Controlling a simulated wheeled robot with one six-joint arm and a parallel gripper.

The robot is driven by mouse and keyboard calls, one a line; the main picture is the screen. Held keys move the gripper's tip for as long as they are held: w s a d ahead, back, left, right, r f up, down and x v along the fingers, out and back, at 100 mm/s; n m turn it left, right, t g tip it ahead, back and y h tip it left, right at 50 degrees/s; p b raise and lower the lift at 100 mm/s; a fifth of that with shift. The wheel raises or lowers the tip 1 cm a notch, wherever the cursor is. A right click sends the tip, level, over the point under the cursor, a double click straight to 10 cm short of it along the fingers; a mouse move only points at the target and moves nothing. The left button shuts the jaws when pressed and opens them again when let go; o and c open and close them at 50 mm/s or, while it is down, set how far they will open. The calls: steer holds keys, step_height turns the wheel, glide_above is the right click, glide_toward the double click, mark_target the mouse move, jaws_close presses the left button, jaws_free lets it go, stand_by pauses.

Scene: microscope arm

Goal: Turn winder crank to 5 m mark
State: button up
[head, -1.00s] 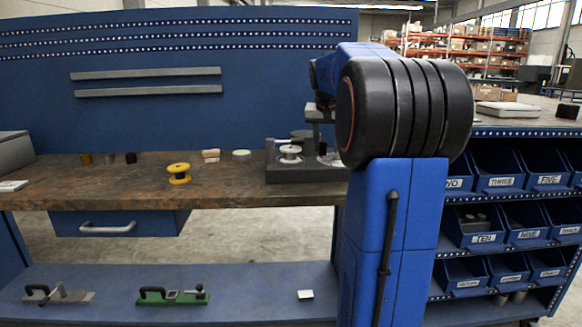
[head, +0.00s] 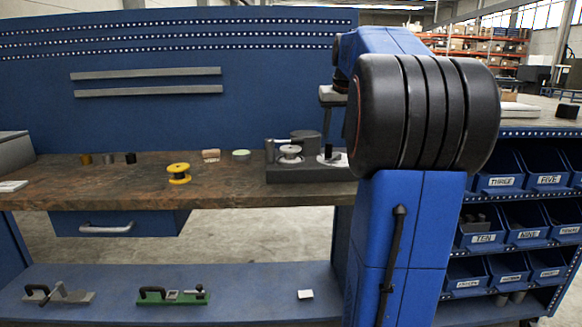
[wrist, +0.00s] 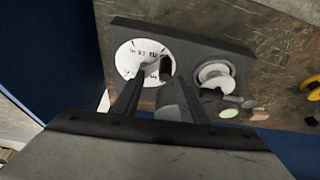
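The winder (head: 295,175) is a dark grey block at the right end of the bench. It carries a white spool (head: 289,152), a dark grey drum (head: 306,137) and a white marked dial with a dark upright crank knob (head: 328,152). In the wrist view, the dial (wrist: 128,58) shows at left with the crank (wrist: 156,70) over its lower right; its marks are too small to read surely. My gripper (wrist: 160,88) is open above the winder. Its fingers are apart, with the crank and drum (wrist: 170,98) showing between them; no contact is visible.
A yellow spool (head: 179,173) and small pieces lie on the bench to the left of the winder. Labelled blue bins (head: 500,180) stand at right. A blue back panel (head: 150,120) rises behind the bench. My arm hides the bench's right end.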

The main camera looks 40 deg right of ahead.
steer(key=v, duration=1.1)
steer(key=s+a+f+n, duration=0.1)
steer(key=s+a+f, duration=0.1)
steer(key=a+f, duration=0.5)
steer(key=s+a+f+n+y, duration=0.1)
steer(key=s+a+f, duration=0.2)
steer(key=a+f, duration=0.4)
steer(key=shift+a+n, duration=0.4)
steer(key=shift+a, duration=3.85)
steer(key=shift+c, duration=0.4)
